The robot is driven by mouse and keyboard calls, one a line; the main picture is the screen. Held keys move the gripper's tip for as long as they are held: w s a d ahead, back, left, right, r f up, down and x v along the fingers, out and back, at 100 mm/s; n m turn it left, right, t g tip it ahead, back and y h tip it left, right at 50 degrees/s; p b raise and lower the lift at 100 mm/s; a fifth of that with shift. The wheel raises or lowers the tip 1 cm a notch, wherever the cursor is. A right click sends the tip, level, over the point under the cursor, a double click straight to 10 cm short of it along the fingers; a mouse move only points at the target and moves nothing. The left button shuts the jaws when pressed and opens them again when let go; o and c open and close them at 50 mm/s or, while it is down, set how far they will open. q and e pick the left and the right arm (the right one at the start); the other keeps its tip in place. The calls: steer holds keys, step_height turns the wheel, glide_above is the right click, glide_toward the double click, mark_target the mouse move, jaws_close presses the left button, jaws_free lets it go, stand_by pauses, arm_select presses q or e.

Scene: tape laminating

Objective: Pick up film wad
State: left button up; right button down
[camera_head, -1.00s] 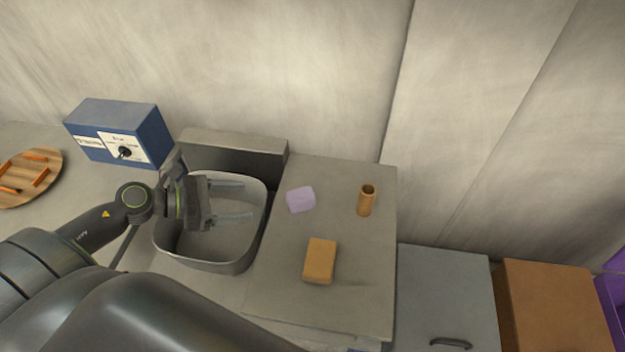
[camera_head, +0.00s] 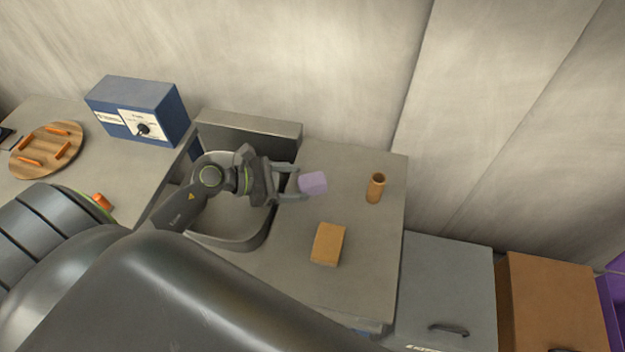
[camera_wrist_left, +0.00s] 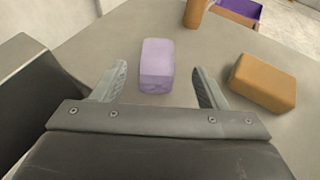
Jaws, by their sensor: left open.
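The film wad seems to be the pale purple block (camera_head: 313,183) on the grey counter, right of the basin. It also shows in the left wrist view (camera_wrist_left: 156,62), just ahead of and between the fingers. My left gripper (camera_head: 294,184) is open, its fingertips at the near side of the purple block. In the left wrist view the gripper (camera_wrist_left: 160,88) has clear gaps on both sides of the block, and nothing is held. My right gripper is not seen.
A tan block (camera_head: 328,244) and a brown cylinder (camera_head: 376,188) stand on the counter nearby. The grey basin (camera_head: 237,238) lies under my left forearm. A blue box (camera_head: 138,108) and a round wooden board (camera_head: 47,150) with orange pieces are at the left.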

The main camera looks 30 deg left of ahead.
mark_target(305, 181)
arm_select(q)
steer(key=shift+x, duration=1)
steer(key=shift+w+d+p, duration=0.4)
steer(key=shift+w+p, duration=0.05)
steer(key=shift+p, duration=0.15)
steer(key=p+x, duration=0.1)
steer(key=x, duration=0.3)
steer(key=shift+w+a+f, duration=0.1)
steer(key=shift+f, duration=0.1)
steer(key=c, duration=1)
